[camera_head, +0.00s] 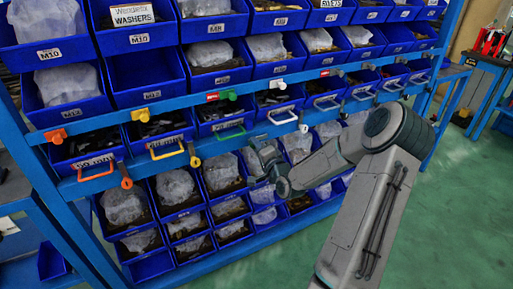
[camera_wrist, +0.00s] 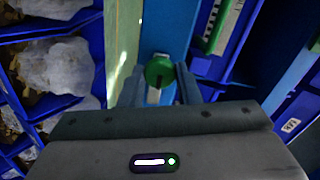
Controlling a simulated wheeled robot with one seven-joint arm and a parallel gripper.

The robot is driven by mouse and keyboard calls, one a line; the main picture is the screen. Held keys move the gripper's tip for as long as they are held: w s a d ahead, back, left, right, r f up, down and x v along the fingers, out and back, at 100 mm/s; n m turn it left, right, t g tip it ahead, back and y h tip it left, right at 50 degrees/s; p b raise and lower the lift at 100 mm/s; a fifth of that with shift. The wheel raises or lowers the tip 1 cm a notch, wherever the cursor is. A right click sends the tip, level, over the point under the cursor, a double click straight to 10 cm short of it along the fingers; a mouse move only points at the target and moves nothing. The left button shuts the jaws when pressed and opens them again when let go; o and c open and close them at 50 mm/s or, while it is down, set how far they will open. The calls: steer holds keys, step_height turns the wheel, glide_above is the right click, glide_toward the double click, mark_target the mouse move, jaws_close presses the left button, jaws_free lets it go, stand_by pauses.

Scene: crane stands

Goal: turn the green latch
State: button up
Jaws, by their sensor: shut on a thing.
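In the wrist view, the green latch (camera_wrist: 158,71) has a rounded green head and sits on a blue rail (camera_wrist: 165,25) between my two fingers. My gripper (camera_wrist: 159,88) is shut on it, and the fingers hide its sides. In the head view, my gripper (camera_head: 257,146) is at the lower blue rail, between the yellow latch and the white latch. It hides the latch it holds there. Another green latch (camera_head: 228,95) shows on the upper rail, above a green handle (camera_head: 229,132), apart from my gripper.
A yellow latch (camera_head: 194,155) and an orange latch (camera_head: 124,176) are to the left on the lower rail, and a white latch (camera_head: 303,122) is to the right. Blue bins (camera_head: 150,76) fill the rack above and below. Green floor (camera_head: 455,215) is clear at the right.

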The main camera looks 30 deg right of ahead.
steer(key=o, duration=1)
steer(key=s, duration=1.4)
steer(key=shift+d, duration=0.25)
steer(key=shift+w, duration=0.1)
